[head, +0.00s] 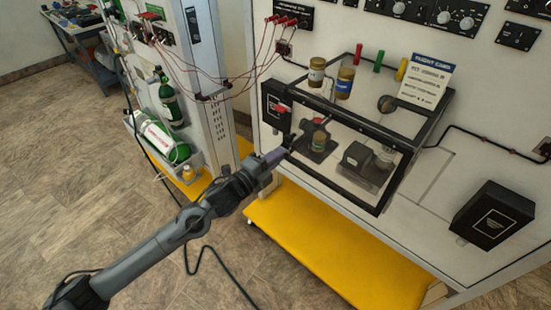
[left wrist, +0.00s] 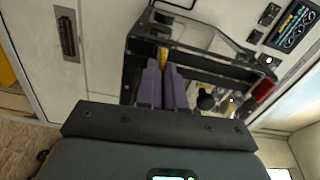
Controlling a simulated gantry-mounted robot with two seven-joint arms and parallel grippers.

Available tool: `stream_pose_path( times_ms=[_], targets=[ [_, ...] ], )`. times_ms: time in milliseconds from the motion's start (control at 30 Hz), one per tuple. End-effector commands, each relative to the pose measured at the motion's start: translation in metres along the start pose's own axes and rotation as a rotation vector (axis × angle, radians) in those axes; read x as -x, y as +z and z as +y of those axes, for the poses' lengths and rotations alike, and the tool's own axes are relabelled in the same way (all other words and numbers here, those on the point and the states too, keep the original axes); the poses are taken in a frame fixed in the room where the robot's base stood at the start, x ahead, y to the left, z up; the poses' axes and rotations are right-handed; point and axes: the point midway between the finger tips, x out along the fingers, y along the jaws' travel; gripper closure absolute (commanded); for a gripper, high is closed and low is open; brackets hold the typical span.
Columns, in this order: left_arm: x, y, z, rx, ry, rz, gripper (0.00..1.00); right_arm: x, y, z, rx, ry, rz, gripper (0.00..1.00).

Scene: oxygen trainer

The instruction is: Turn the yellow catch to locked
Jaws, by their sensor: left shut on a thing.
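The yellow catch (left wrist: 163,57) shows in the left wrist view as a small yellow piece at the tips of my left gripper's fingers. My left gripper (left wrist: 165,72) is shut on it. In the head view my left gripper (head: 284,153) reaches the front left part of the clear box (head: 375,128) with the dark frame. The catch cannot be made out there, since the fingers cover that spot. Its exact angle is hard to tell. My right gripper is in neither view.
Jars stand on and in the box, including a blue-banded jar (head: 345,82). A white card (head: 427,80) stands at its back right. A black box (head: 493,215) sits to the right on the bench. Green cylinders (head: 170,105) and red leads are at the left.

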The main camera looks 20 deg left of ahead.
Motion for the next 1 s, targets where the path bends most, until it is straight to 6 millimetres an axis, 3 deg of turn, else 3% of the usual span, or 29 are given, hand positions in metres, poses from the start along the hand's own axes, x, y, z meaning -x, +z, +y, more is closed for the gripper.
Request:
stream_pose_path(
  times_ms=[733,900,1000],
  targets=[
    [0.0001,0.0002,0.0024,-0.096,0.003,-0.001,1.00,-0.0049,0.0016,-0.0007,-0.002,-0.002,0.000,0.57],
    [0.0001,0.0002,0.0022,-0.096,0.002,0.000,0.70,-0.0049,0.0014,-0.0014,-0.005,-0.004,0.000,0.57],
    [0.0001,0.0001,0.0019,-0.095,0.002,0.000,0.67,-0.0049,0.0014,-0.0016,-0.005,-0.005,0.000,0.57]
  ],
)
